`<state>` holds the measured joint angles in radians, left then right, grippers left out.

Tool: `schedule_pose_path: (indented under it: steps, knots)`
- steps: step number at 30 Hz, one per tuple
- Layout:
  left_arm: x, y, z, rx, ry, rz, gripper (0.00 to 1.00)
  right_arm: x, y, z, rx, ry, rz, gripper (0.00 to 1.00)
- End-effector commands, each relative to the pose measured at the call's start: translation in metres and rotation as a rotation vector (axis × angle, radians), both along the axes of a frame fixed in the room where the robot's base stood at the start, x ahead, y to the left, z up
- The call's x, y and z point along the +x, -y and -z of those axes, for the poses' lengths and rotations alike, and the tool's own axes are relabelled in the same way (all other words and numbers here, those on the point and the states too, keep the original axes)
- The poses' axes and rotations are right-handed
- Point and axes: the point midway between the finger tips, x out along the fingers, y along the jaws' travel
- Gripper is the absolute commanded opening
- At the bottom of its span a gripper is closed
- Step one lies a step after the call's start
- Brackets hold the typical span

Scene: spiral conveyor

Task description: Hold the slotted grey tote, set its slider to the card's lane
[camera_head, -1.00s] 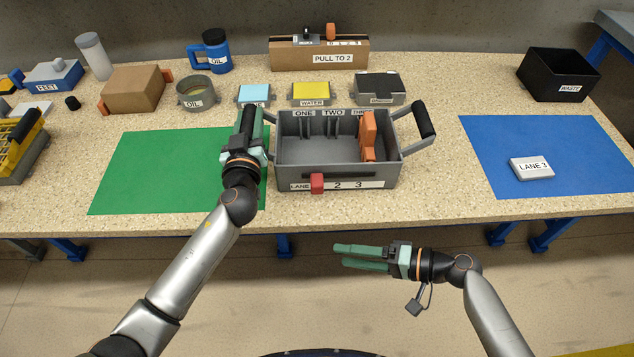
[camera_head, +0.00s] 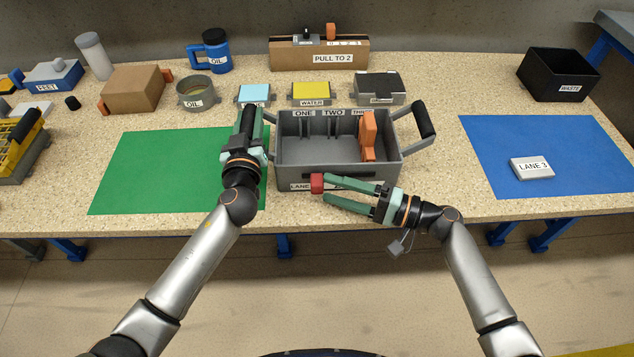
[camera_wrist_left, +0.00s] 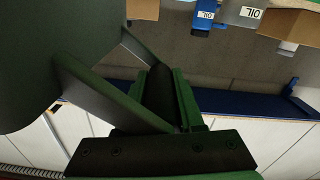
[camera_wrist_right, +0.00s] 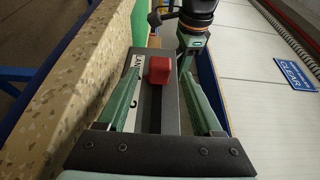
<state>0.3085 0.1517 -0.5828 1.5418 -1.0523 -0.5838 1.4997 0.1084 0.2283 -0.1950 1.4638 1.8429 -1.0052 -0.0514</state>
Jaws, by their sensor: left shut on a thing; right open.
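The slotted grey tote (camera_head: 288,157) stands mid-table, with slots labelled ONE, TWO and a third label partly hidden. An orange divider (camera_head: 368,132) stands at its right end. The red slider (camera_head: 317,183) is at the left of the front lane scale. The card (camera_head: 532,168), reading LANE 3, lies on the blue mat. My left gripper (camera_head: 247,125) is shut on the tote's left handle, which also shows in the left wrist view (camera_wrist_left: 158,85). My right gripper (camera_head: 324,188) is open at the tote's front, its fingertips close to the slider; in the right wrist view the slider (camera_wrist_right: 159,70) lies between the fingers.
A green mat (camera_head: 150,170) lies left and a blue mat (camera_head: 590,150) right. Behind the tote are lidded tubs, including the yellow one (camera_head: 311,91), and a cardboard box (camera_head: 318,57) reading PULL TO 2. A black waste bin (camera_head: 557,77) stands back right.

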Motion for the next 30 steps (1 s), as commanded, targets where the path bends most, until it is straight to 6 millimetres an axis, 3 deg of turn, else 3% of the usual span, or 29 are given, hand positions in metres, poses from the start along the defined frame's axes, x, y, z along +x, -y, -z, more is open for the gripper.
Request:
schedule_pose_path:
  steps: [1,7,19,30]
  knots:
    - [-0.002,0.000,0.007,0.003,-0.012,0.000,0.00,0.004,-0.009,0.000,0.002,0.001,-0.001,0.68]
    - [-0.002,0.000,0.007,0.003,-0.013,0.001,0.00,0.014,-0.033,0.000,0.001,0.000,0.000,0.68]
    - [-0.002,0.000,0.008,0.003,-0.014,0.001,0.00,0.017,-0.040,0.001,-0.001,0.000,0.000,0.68]
    - [-0.002,0.000,0.008,0.003,-0.014,0.001,0.00,0.017,-0.040,0.001,-0.001,0.000,0.000,0.27]
